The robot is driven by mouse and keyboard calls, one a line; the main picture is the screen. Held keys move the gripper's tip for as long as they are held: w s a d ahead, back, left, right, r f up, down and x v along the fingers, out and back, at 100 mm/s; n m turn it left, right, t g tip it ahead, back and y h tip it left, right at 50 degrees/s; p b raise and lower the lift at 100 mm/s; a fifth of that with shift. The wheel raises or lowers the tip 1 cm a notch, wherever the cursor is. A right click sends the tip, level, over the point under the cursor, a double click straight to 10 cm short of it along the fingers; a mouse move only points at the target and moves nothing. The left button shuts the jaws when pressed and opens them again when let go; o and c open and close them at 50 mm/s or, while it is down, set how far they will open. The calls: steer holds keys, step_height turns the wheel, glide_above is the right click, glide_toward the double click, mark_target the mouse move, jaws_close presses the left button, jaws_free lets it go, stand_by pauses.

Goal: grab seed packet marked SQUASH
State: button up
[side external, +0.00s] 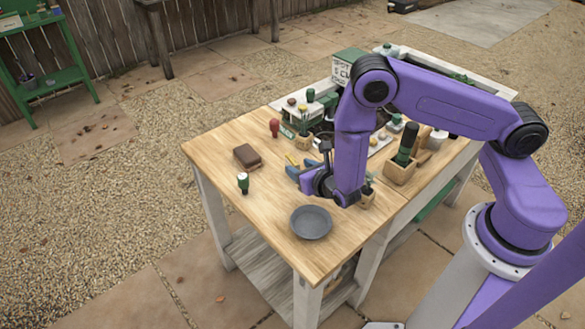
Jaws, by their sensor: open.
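I cannot make out a seed packet marked SQUASH in the side external view; no packet lettering is readable at this size. Several small items with green and white parts (309,112) stand toward the back of the wooden bench (225,150), and some of the bench is hidden behind my arm. My gripper (316,182) is low over the middle of the bench, partly hidden by my wrist. It is open, and I see nothing held in it. Something blue (293,173) lies just left of it; I cannot tell whether they touch.
A grey round dish (311,222) is near the front. A brown block (247,156), a green-capped bottle (243,182) and a red-topped object (274,128) are at left. A wooden box (400,171) holds dark-handled items at right. A lettered sign (342,68) stands behind. The front-left bench top is mostly clear.

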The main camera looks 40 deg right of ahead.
mark_target(292, 164)
steer(key=shift+x, duration=2.55)
jaws_close()
